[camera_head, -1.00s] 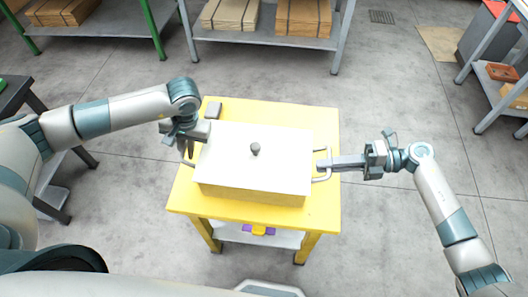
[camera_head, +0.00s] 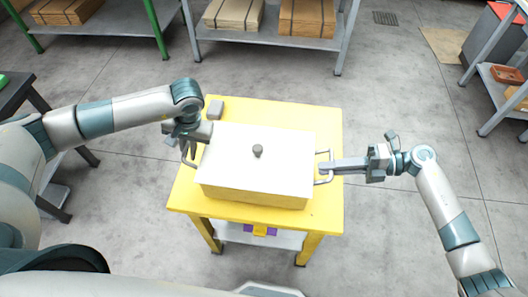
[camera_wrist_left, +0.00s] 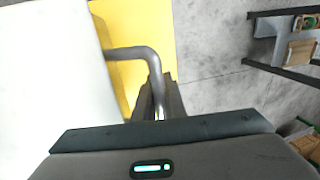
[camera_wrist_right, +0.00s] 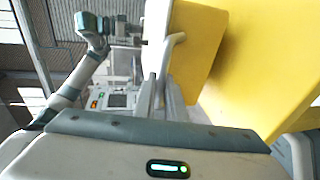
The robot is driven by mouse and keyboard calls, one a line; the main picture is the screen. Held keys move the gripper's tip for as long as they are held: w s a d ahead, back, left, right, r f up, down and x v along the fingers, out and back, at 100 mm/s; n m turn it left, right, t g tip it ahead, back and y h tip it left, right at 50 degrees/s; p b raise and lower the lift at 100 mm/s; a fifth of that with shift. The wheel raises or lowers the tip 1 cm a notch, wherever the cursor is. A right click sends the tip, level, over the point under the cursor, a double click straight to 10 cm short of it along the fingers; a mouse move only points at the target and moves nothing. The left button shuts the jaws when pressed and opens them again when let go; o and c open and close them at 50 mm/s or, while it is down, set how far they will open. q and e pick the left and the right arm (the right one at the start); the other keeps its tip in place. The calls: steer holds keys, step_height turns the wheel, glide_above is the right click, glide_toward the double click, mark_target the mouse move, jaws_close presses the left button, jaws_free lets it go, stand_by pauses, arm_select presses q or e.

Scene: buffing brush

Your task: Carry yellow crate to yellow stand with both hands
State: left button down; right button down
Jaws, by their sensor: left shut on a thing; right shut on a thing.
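The yellow crate (camera_head: 255,193) has a white top with a dark knob in its middle and a grey handle at each end. It is over the yellow stand (camera_head: 325,215); I cannot tell whether it rests on it or hangs just above. My left gripper (camera_head: 190,147) is shut on the left handle, which also shows in the left wrist view (camera_wrist_left: 140,54). My right gripper (camera_head: 325,165) is shut on the right handle, seen in the right wrist view (camera_wrist_right: 168,50). The crate looks level.
A small grey block (camera_head: 216,108) lies on the stand's back left corner. A purple and yellow thing (camera_head: 260,230) is on the stand's lower shelf. A shelf with cardboard boxes (camera_head: 268,40) stands behind. A dark table (camera_head: 15,95) is at the left.

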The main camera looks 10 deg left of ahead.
arm_select(q)
steer(key=shift+f, duration=0.2)
arm_select(e)
steer(key=shift+f, duration=0.15)
